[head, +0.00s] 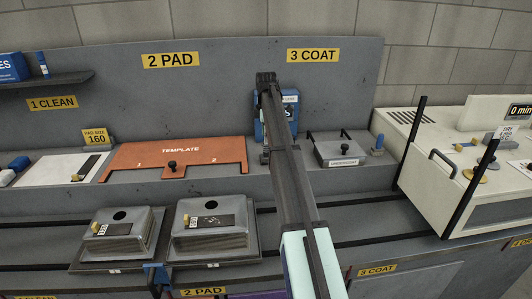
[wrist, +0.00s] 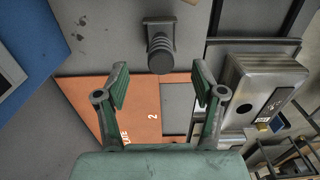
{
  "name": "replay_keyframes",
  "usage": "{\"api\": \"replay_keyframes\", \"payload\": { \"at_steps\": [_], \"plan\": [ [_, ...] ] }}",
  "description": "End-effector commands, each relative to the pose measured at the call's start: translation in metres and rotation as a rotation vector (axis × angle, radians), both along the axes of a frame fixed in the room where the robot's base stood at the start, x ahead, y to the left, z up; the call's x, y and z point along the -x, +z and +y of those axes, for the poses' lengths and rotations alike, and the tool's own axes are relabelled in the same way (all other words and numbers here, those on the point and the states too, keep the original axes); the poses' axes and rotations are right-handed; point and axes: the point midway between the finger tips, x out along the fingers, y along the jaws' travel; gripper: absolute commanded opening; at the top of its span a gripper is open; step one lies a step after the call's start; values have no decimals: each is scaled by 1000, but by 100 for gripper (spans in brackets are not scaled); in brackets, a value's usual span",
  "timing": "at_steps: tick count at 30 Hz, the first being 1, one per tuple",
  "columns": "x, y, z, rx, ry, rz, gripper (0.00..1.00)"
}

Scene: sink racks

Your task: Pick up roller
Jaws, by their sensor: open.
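A dark piece with a ribbed, rounded end (wrist: 160,50) and a flat grey head, which appears to be the roller, shows at the top middle of the wrist view. It lies on or over the grey surface just past the edge of the orange template (wrist: 120,110). My gripper (wrist: 160,82) is open and empty. Its two green fingers are spread on either side of the picture's middle, with the dark piece ahead between their lines and apart from them. How high the fingers are above it I cannot tell.
A blue box (head: 259,112) stands against the back panel, partly behind my arm. A lidded grey tray (head: 340,150) is to the right, then a white machine (head: 470,170) with black posts. Metal sinks (head: 215,228) lie in front of the template.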

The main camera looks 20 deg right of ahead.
Motion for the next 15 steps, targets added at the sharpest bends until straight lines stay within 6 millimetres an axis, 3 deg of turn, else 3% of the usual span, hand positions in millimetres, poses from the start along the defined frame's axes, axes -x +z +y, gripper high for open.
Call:
{"api": "replay_keyframes", "payload": {
  "at_steps": [6,15],
  "plan": [
    [1,-33,0,-1,-1,2,69],
    [1,-48,0,0,-1,1,69]
  ]
}}
